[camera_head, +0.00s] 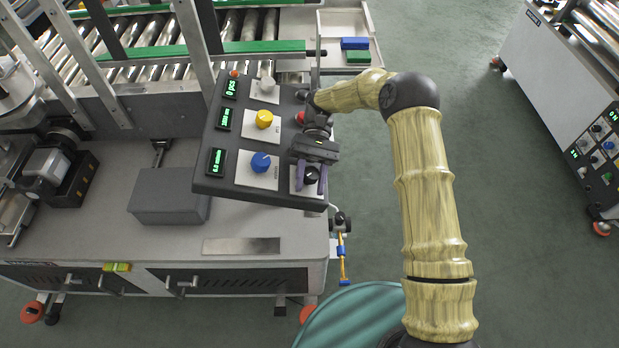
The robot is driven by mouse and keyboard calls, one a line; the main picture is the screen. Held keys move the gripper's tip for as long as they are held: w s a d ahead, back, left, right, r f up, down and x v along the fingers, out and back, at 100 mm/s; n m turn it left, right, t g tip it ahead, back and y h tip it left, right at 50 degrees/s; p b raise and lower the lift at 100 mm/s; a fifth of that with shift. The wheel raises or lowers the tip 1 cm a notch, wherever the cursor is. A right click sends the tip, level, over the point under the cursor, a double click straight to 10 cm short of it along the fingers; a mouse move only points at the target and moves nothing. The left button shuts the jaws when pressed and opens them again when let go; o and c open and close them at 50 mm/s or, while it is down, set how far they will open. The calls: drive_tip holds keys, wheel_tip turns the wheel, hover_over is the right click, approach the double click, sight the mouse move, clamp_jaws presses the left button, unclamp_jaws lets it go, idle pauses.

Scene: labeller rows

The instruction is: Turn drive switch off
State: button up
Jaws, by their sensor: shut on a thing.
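The control panel (226,176) is a dark tilted box with green-lit displays along its left side. It carries a white knob (267,85), a yellow knob (264,119) and a blue knob (261,161) on pale plates. A black knob (311,176) sits at its lower right corner on a pale plate; I cannot read its label. My gripper (310,180) comes down over this corner, its purple fingers on both sides of the black knob and shut on it. The gripper body hides part of the panel's right side. A red button (300,118) shows beside my wrist.
The panel stands over a grey machine bench (150,235) with a grey box (168,208) to its left. A roller conveyor (150,50) with green rails runs behind. A tray (345,20) holds blue and green blocks. Another machine (570,90) stands at right across open floor.

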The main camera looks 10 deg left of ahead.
drive_tip(key=shift+n+h, duration=0.3)
drive_tip(key=shift+h, duration=0.1)
drive_tip(key=o, duration=1)
drive_tip(key=shift+w+r, duration=0.1)
drive_tip(key=shift+w, duration=0.05)
